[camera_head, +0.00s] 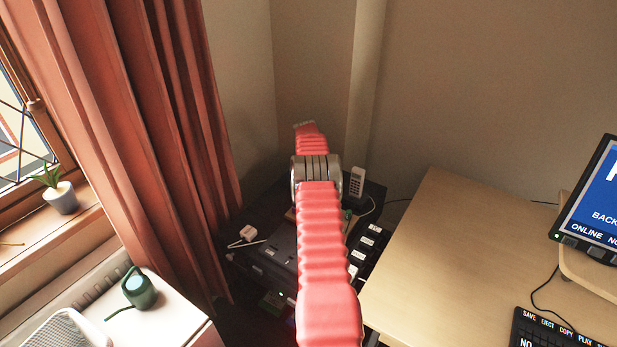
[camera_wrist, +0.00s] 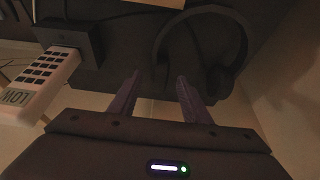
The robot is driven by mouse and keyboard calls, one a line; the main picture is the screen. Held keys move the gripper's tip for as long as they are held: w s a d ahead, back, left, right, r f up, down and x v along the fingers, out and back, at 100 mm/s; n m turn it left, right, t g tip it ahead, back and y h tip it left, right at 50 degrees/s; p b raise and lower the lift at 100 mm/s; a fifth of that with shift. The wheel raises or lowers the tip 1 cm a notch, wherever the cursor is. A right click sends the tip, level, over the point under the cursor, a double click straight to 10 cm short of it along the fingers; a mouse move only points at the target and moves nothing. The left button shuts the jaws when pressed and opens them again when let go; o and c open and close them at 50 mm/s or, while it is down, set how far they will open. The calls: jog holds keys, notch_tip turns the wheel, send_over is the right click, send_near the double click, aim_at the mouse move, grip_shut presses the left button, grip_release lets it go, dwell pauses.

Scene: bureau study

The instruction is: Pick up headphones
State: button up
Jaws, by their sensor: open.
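In the wrist view, dark headphones (camera_wrist: 160,38) show at the upper middle, with a curved band and an ear cup on the right. They lie on or against a dark surface, and the dim light hides their full outline. My gripper (camera_wrist: 158,82) is open, its two fingers apart and pointing toward the headphones, with nothing seen between them. I cannot tell whether the fingertips touch them. In the head view my red arm reaches to the dark cabinet in the corner and hides the gripper; I cannot make out the headphones there.
A white cordless phone (camera_head: 357,184) stands at the back of the dark cabinet (camera_head: 270,262); it also shows in the wrist view (camera_wrist: 42,82), left of my fingers. A wooden desk (camera_head: 440,270) is at right. A red curtain (camera_head: 130,130) and a green watering can (camera_head: 139,290) are at left.

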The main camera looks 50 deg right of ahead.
jog(key=shift+x, duration=1.8)
jog(key=shift+a, duration=0.1)
grip_shut()
